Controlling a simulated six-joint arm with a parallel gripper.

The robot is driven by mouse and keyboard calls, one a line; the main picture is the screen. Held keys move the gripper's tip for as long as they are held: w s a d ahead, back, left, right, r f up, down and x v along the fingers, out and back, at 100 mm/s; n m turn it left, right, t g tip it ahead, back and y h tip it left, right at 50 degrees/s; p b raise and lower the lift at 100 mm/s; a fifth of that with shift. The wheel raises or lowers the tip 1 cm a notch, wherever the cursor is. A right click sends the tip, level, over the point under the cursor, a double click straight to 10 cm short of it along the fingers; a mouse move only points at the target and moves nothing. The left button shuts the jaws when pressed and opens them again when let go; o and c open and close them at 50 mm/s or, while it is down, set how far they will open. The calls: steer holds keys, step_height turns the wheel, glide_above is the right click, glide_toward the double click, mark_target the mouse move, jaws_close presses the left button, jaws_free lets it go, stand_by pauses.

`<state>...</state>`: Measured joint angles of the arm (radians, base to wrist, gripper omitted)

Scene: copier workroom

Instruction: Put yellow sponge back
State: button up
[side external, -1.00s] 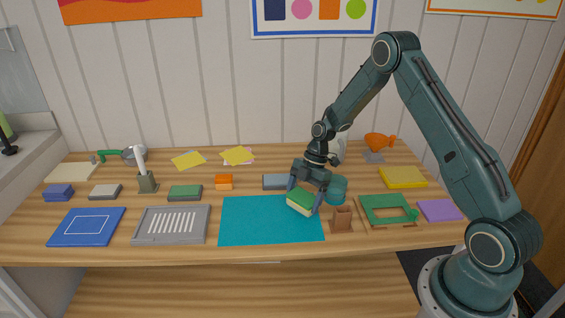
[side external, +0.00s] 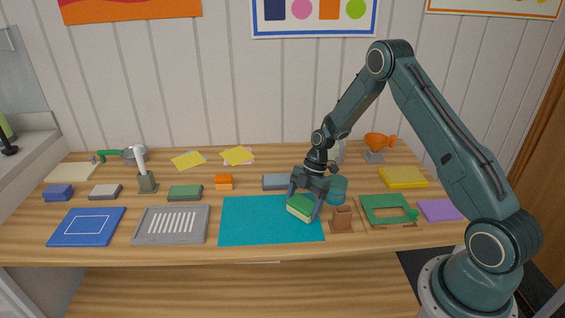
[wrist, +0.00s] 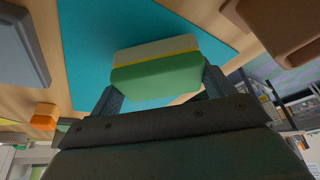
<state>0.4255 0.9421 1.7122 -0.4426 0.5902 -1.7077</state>
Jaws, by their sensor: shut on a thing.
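My gripper (side external: 304,198) is shut on a layered sponge (side external: 300,208), green on top with yellow and cream below. The sponge is held tilted, low over the right part of the teal mat (side external: 245,225); I cannot tell whether it touches the mat. In the wrist view the sponge (wrist: 155,75) sits between the fingers (wrist: 160,88), with the teal mat (wrist: 85,40) behind it. A flat yellow block (side external: 403,177) lies at the right of the table.
A brown holder (side external: 341,219) and a teal round container (side external: 337,188) stand close to my gripper. A green frame tray (side external: 388,210) is to the right. A grey slotted tray (side external: 171,225) and blue tray (side external: 86,227) are to the left. Most of the teal mat is clear.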

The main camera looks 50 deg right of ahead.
steer(key=shift+f, duration=0.3)
stand_by(0.4)
steer(key=o, duration=0.9)
steer(key=shift+r, duration=0.1)
steer(key=v, duration=1.3)
steer(key=shift+d+r, duration=0.1)
steer(key=shift+r, duration=0.15)
